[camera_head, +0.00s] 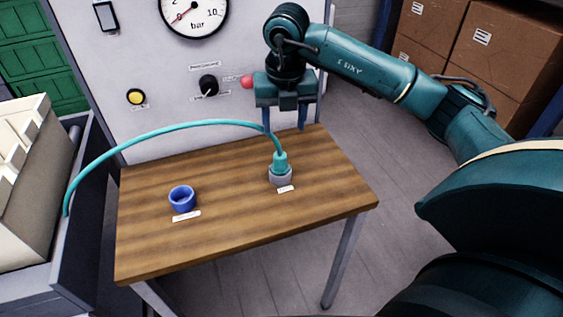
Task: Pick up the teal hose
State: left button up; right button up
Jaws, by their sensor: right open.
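The teal hose (160,131) arches from the dark bin at the left over the wooden table. Its connector end (280,163) stands upright in a grey round holder (281,179) on the table. My right gripper (285,121) points down above the back of the table, just above and behind the connector. Its two fingers are apart. The hose passes close to the left finger; I cannot tell whether they touch. My left gripper is not in view.
A blue ring-shaped cup (182,198) stands on the wooden table (240,215), left of the grey holder. A panel (165,75) with a gauge (194,15), a knob (209,84) and a yellow button (136,97) rises behind. Cardboard boxes (510,55) stand at the back right.

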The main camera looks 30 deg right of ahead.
aim_at(280, 154)
jog(key=f, duration=0.6)
jog(key=shift+w+f, duration=0.3)
jog(key=shift+f, duration=0.1)
jog(key=shift+w+d+f+p, duration=0.1)
jog(key=shift+w+f+p, duration=0.1)
jog(key=shift+f, duration=0.7)
jog(key=shift+w+a+f+p, duration=0.15)
jog(key=shift+w+f, duration=0.1)
jog(key=shift+f, duration=0.65)
jog(key=shift+w+d+f+p, duration=0.15)
jog(key=shift+w+f, duration=0.05)
jog(key=shift+f, duration=0.7)
jog(key=c, duration=1.1)
